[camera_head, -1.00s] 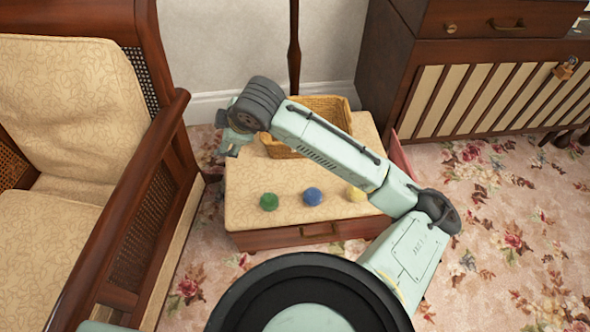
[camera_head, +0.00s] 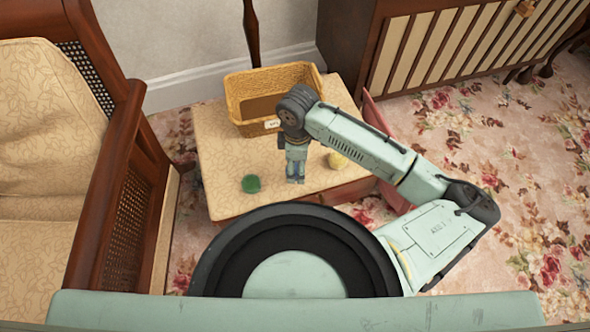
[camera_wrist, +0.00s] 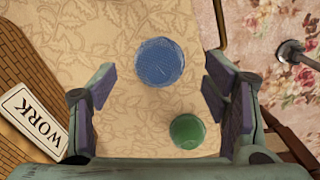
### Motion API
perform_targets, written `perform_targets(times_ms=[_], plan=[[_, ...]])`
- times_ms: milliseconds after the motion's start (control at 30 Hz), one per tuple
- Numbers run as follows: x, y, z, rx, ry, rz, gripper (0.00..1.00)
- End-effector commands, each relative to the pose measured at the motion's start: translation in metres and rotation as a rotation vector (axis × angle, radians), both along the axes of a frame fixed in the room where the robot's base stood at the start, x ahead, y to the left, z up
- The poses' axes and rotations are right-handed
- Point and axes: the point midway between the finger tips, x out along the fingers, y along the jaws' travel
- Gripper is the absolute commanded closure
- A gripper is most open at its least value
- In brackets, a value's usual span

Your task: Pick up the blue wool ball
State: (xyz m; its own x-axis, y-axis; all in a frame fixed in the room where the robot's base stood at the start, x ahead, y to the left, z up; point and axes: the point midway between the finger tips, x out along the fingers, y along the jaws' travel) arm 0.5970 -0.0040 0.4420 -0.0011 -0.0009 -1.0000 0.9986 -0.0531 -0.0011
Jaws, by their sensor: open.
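The blue wool ball (camera_wrist: 160,62) lies on the cream patterned top of the low stool (camera_wrist: 110,25) in the wrist view. It sits ahead of and between the fingers of my gripper (camera_wrist: 160,90), with nothing touching it. The fingers are open and empty. In the head view my gripper (camera_head: 295,178) points down over the stool top (camera_head: 215,140) and hides the blue ball there. The green wool ball (camera_head: 251,184) is to its left and shows in the wrist view (camera_wrist: 187,131) below the blue one. The yellow wool ball (camera_head: 338,160) is to its right in the head view.
A wicker basket (camera_head: 243,90) with a "WORK" tag (camera_wrist: 36,124) stands at the back of the stool. A wooden armchair (camera_head: 120,150) is at the left and a slatted cabinet (camera_head: 430,45) at the back right. Floral carpet (camera_head: 510,150) is open at the right.

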Motion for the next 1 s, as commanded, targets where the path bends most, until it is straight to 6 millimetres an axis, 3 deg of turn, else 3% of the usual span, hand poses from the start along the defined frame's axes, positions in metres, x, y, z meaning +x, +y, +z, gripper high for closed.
perform_targets(times_ms=[233,567,1000], plan=[[0.001,0.004,-0.036,0.001,0.000,-0.001,0.31],[0.001,0.003,-0.042,0.000,-0.001,0.000,0.31],[0.001,0.003,-0.042,0.001,-0.001,0.000,0.61]])
